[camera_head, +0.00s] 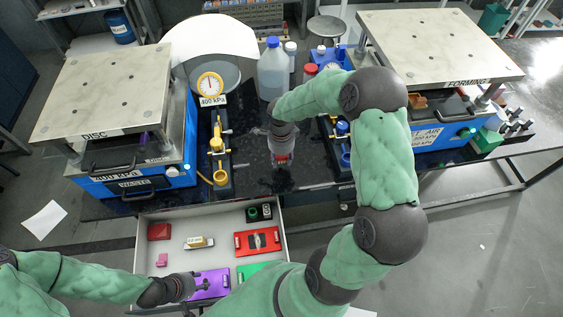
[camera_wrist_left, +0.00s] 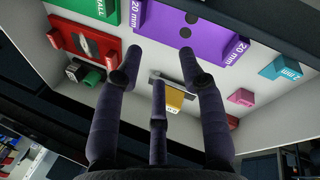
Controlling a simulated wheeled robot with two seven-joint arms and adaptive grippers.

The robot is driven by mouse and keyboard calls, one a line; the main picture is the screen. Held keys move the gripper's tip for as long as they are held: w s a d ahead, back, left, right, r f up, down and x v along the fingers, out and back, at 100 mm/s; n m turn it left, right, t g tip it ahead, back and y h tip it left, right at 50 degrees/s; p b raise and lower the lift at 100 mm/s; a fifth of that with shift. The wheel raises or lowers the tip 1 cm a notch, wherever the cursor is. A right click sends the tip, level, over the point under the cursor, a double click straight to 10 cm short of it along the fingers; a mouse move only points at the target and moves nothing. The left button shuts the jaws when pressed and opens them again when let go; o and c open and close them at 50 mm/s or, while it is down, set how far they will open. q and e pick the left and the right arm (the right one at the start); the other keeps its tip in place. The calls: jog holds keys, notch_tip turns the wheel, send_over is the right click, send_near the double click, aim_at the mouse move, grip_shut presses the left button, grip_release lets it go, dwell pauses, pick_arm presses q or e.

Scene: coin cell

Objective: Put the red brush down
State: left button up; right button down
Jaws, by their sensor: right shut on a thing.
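My right gripper (camera_head: 282,150) is over the dark worktop, shut on the red brush (camera_head: 281,159), of which only a small red and pale part shows below the fingers. Whether the brush touches the worktop is hard to tell. My left gripper (camera_head: 192,284) is open and empty over the open drawer (camera_head: 142,228), close to a purple block (camera_head: 211,283). In the left wrist view its fingers (camera_wrist_left: 159,62) are spread, with the purple block (camera_wrist_left: 200,30) and a yellow piece with a metal strip (camera_wrist_left: 174,102) beyond them.
The drawer also holds a red plate (camera_head: 243,243), green pieces and a pink piece (camera_head: 161,260). A gauge (camera_head: 210,85) and yellow valves (camera_head: 217,145) stand left of the right gripper. A large bottle (camera_head: 273,70) stands behind it. Blue presses flank the worktop.

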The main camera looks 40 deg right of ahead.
aim_at(282, 167)
jog(key=shift+w+d+f, duration=0.25)
jog(key=shift+w+f, duration=0.05)
jog(key=shift+f, duration=1.75)
jog(key=shift+f+b, duration=0.2)
jog(key=shift+b, duration=0.25)
jog(key=c, duration=0.7)
grip_release()
jog(key=shift+c, duration=0.2)
jog(key=shift+r, duration=0.1)
jog(key=shift+r, duration=0.1)
